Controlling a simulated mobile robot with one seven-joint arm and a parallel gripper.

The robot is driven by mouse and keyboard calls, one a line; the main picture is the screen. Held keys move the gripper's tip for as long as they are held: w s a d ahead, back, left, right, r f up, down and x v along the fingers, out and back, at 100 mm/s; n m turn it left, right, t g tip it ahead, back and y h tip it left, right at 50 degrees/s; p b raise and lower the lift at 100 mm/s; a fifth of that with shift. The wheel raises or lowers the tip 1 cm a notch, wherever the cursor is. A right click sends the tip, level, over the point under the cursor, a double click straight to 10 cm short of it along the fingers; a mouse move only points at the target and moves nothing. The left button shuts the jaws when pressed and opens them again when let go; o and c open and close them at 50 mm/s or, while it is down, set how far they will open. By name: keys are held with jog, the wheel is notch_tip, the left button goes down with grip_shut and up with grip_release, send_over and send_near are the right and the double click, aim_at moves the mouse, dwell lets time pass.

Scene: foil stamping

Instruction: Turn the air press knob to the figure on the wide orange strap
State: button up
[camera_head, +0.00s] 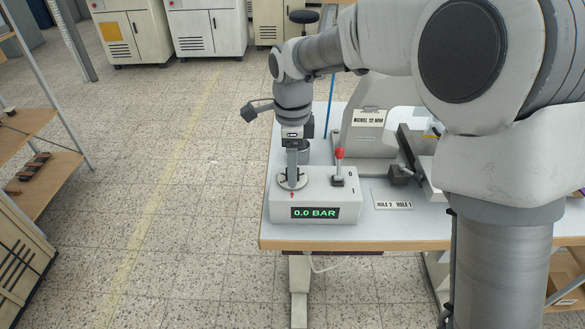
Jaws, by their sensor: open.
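The air press control box (337,207) is white and sits at the front left corner of the table. Its green display reads 0.0 BAR. The knob (292,183) is on the box's top left, over a pale round dial with a red mark in front of it. My gripper (292,172) points straight down at the knob and hides much of it. I cannot tell whether the fingers touch the knob. No wide orange strap can be made out in this view.
A red-tipped lever (339,165) stands right of the knob on the same box. Behind it is a machine labelled NICKEL 12 MM (368,118). A plate marked HOLE 2, HOLE 1 (392,198) lies to the right. The floor left of the table is clear.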

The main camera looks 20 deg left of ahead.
jog(key=shift+f, duration=0.2)
grip_shut()
dwell(0.3)
